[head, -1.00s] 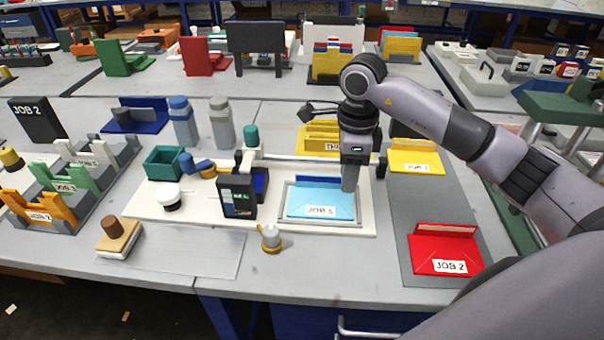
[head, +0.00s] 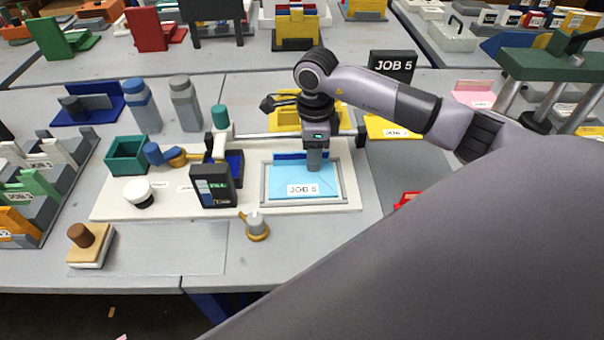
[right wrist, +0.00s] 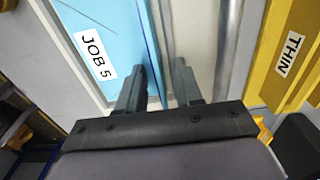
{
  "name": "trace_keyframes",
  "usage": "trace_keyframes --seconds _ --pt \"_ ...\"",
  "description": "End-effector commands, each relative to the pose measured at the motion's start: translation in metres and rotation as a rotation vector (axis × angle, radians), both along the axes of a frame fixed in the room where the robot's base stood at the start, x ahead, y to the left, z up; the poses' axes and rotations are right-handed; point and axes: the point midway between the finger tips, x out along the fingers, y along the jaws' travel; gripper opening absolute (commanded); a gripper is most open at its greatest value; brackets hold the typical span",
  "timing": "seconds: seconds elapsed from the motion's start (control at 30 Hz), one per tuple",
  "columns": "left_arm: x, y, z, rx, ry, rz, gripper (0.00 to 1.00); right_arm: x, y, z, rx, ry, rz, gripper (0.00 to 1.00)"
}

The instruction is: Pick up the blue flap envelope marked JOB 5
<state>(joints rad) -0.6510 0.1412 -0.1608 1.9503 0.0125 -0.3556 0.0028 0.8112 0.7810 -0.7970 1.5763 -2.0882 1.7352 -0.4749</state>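The light blue envelope (head: 285,180) marked JOB 5 lies in a grey-rimmed frame on the white plotter bed, with its darker blue flap (head: 288,156) raised at the back. My right gripper (head: 314,166) points down at the right part of the flap. In the right wrist view the envelope (right wrist: 100,25) is at the left. The right gripper (right wrist: 158,85) is open there, one finger on the envelope side and one beyond the flap edge. Whether the fingers touch the flap cannot be told. My left gripper is not in view.
The plotter's rail (head: 262,134) runs behind the envelope. A black display box (head: 213,185) stands left of it. A yellow tray marked THIN (right wrist: 285,60) is behind the rail. A brass-based knob (head: 256,226) sits in front. A JOB 5 sign (head: 392,66) stands at the back right.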

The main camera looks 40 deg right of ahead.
Motion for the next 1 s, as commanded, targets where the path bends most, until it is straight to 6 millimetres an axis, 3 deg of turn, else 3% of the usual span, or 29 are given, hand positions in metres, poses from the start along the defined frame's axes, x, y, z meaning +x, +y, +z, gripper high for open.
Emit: trace_keyframes --seconds 0.2,0.3,0.33,0.77,1.0 --pt "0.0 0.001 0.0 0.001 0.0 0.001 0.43 0.0 0.0 -0.001 0.0 -0.001 0.0 0.35" --pt "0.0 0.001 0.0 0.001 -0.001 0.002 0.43 0.0 0.0 -0.001 0.0 -0.001 0.0 0.03" --pt "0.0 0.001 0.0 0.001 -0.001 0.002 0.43 0.0 0.0 -0.001 0.0 -0.001 0.0 0.0" --pt "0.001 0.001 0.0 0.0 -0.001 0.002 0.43 0.001 0.0 0.004 0.001 -0.003 0.0 0.0" --pt "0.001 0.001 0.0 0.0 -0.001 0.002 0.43 0.001 0.0 0.033 0.0 -0.007 0.001 0.0"
